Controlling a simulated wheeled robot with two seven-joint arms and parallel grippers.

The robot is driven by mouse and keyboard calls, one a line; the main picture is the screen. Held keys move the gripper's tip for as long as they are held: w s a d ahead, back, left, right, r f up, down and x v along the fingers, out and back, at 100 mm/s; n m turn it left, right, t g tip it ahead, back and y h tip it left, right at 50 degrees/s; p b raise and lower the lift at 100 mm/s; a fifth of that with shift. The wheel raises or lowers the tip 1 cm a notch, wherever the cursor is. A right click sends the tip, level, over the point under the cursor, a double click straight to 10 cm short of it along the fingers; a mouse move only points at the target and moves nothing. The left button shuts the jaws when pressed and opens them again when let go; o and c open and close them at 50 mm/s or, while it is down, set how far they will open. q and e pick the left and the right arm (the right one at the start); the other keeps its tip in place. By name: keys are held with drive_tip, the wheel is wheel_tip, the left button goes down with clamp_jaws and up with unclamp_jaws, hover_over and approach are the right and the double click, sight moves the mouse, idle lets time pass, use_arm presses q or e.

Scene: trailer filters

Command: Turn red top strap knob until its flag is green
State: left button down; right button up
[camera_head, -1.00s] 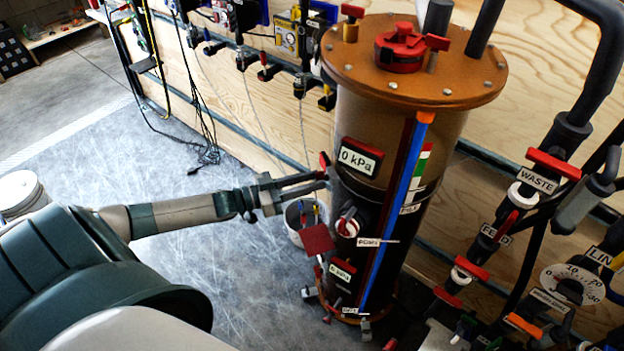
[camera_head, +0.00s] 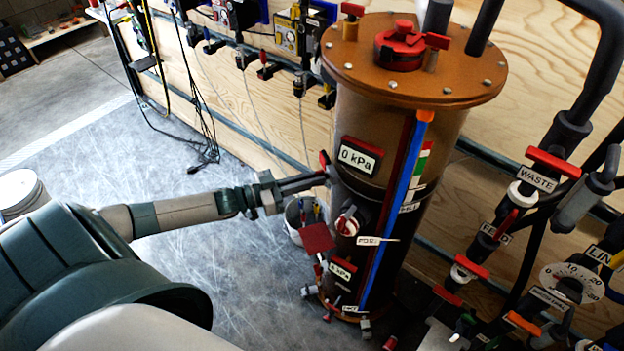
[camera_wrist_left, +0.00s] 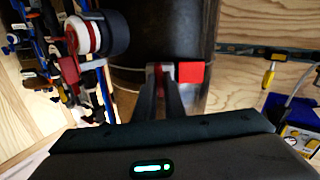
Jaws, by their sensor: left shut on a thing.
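The tall brown filter vessel (camera_head: 385,120) stands upright in the head view, with a dark strap band around its middle. My left gripper (camera_head: 328,176) reaches in from the left to the vessel's left side. Its fingers are shut on a small red knob at the strap, mostly hidden between the fingertips. In the left wrist view, the fingertips (camera_wrist_left: 164,72) close around a bit of red, against the dark vessel wall (camera_wrist_left: 135,45). A bright red square flag (camera_wrist_left: 191,72) sits right beside them; no green shows on it. My right gripper is out of view.
A red-and-white round fitting (camera_wrist_left: 82,36) sticks out left of the fingers in the wrist view. In the head view a darker red plate (camera_head: 317,238) and a white bucket (camera_head: 296,222) are below the gripper. Waste and feed valves (camera_head: 537,178) crowd the right.

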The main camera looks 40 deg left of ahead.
use_arm(q)
drive_tip(key=shift+m, duration=2.7)
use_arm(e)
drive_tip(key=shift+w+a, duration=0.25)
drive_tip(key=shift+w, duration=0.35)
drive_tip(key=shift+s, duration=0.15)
use_arm(q)
drive_tip(key=c, duration=1.8)
unclamp_jaws()
drive_tip(key=shift+c, duration=0.2)
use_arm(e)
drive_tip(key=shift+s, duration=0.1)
use_arm(q)
drive_tip(key=shift+s+a, duration=0.1)
drive_tip(key=shift+s, duration=0.05)
